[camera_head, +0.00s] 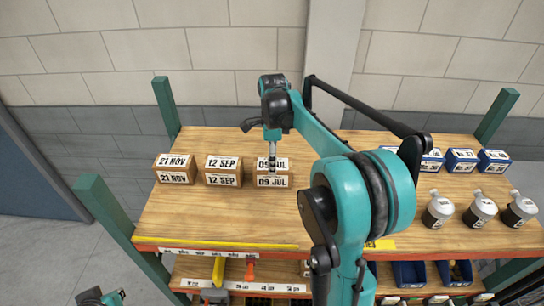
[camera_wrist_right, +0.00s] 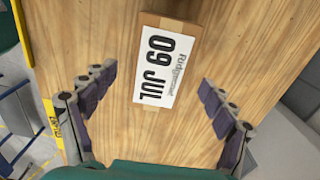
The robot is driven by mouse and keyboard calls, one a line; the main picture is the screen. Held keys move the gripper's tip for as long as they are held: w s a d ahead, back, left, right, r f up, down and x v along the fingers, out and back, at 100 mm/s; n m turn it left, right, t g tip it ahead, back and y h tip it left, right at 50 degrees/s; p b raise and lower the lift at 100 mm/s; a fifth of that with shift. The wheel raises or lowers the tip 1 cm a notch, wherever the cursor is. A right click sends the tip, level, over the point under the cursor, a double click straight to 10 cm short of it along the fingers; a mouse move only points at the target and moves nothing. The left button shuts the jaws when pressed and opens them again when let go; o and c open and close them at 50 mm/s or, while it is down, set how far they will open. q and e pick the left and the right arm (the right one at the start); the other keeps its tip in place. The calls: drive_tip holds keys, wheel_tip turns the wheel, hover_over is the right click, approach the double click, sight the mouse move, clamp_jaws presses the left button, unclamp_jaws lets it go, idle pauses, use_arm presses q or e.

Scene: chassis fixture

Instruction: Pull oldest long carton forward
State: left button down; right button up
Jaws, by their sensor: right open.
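Three brown cartons with white date labels stand in a row on the wooden shelf top: 21 NOV (camera_head: 175,169), 12 SEP (camera_head: 223,171) and 09 JUL (camera_head: 284,180). 09 JUL is the earliest date of the three. My right gripper (camera_head: 272,160) is above the 09 JUL carton and partly covers it in the head view. In the right wrist view, the right gripper (camera_wrist_right: 155,84) is open, its fingers apart on either side of the 09 JUL carton (camera_wrist_right: 185,35), with no contact visible. Part of my left arm shows at the lower left of the head view; its fingers do not show.
A yellow strip (camera_head: 228,245) runs along the front edge. Green posts (camera_head: 166,105) rise at the corners. The wood in front of the cartons is clear.

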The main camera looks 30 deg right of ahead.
drive_tip(key=shift+w+f, duration=0.15)
drive_tip(key=shift+f, duration=0.2)
wheel_tip(320, 180, down, 7)
drive_tip(key=shift+p, duration=0.4)
drive_tip(key=shift+s, duration=0.2)
drive_tip(key=c, duration=1.7)
